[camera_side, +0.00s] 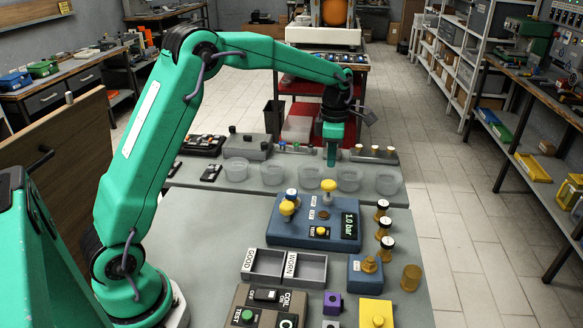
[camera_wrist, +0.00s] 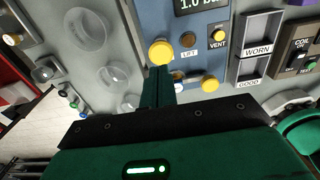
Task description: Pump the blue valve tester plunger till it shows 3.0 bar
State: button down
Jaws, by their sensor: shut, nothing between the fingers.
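The blue valve tester (camera_side: 273,228) stands on the grey bench, and its display (camera_side: 349,226) reads 1.0 bar. A tall yellow knob (camera_side: 328,187) rises at its back edge; a second yellow knob (camera_side: 288,208) is at its left. I cannot tell for certain which is the plunger. Both also show in the wrist view, the back one (camera_wrist: 160,50) just beyond my fingertips and the left one (camera_wrist: 210,84) to their right. My gripper (camera_side: 332,162) is shut and empty, pointing down behind the tester, apart from the back knob. The fingers (camera_wrist: 158,75) hide part of the tester.
Several clear cups (camera_side: 271,174) stand in a row behind the tester. Valves with gold bodies (camera_side: 385,245) stand at its right. A GOOD and WORN tray (camera_side: 312,271) and a coil box (camera_side: 250,308) lie in front. A blue block (camera_side: 366,278) is at front right.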

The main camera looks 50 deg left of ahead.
aim_at(329, 183)
jog(key=shift+f, duration=2.65)
jog(key=shift+f, duration=0.1)
jog(key=shift+f, duration=1.4)
notch_tip(329, 183, up, 15)
jog(key=shift+f, duration=0.15)
